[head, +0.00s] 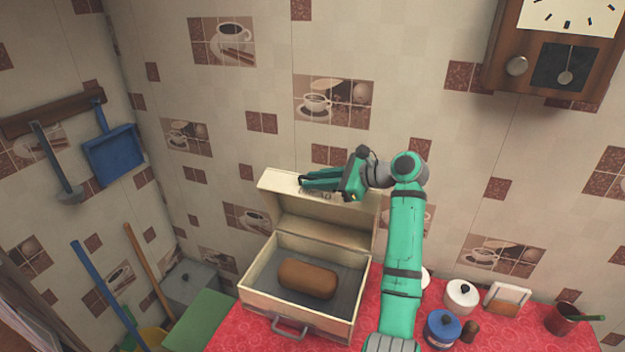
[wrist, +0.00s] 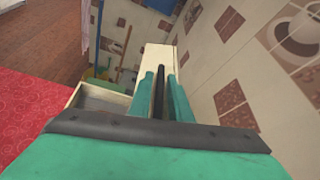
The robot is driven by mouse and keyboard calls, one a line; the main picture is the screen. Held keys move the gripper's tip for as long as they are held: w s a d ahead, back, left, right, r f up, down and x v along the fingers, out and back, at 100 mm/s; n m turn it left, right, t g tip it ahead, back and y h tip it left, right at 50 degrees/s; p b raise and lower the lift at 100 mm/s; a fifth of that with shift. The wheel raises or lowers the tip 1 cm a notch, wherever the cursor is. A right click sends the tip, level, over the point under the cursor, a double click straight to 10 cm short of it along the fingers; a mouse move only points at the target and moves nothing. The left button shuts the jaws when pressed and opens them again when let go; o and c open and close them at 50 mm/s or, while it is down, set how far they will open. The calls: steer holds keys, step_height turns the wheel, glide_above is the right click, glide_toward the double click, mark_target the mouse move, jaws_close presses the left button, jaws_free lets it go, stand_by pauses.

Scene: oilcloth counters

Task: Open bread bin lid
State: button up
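The cream bread bin (head: 345,325) stands on the red counter with its lid (head: 300,212) raised and tilted back near the tiled wall. A brown loaf (head: 307,279) lies inside on the grey floor of the bin. A grey handle (head: 290,328) is on the bin's front. My gripper (head: 304,181) is at the upper part of the raised lid, its teal fingers pointing left across it. In the wrist view the fingers (wrist: 160,75) lie close together in front of the cream lid (wrist: 158,56). I cannot tell whether they touch it or are fully shut.
On the counter at right are a white lidded pot (head: 461,296), a blue pot (head: 441,330), a napkin holder (head: 507,299) and a red mug (head: 562,318). A pendulum clock (head: 557,60) hangs upper right. A green box (head: 205,318) is left of the bin.

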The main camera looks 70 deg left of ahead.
steer(key=shift+w+d, duration=0.15)
steer(key=shift+w, duration=0.1)
steer(key=shift+d+r, duration=0.1)
steer(key=v, duration=1)
steer(key=shift+w+d, duration=0.15)
steer(key=shift+d, duration=0.1)
steer(key=shift+w, duration=0.1)
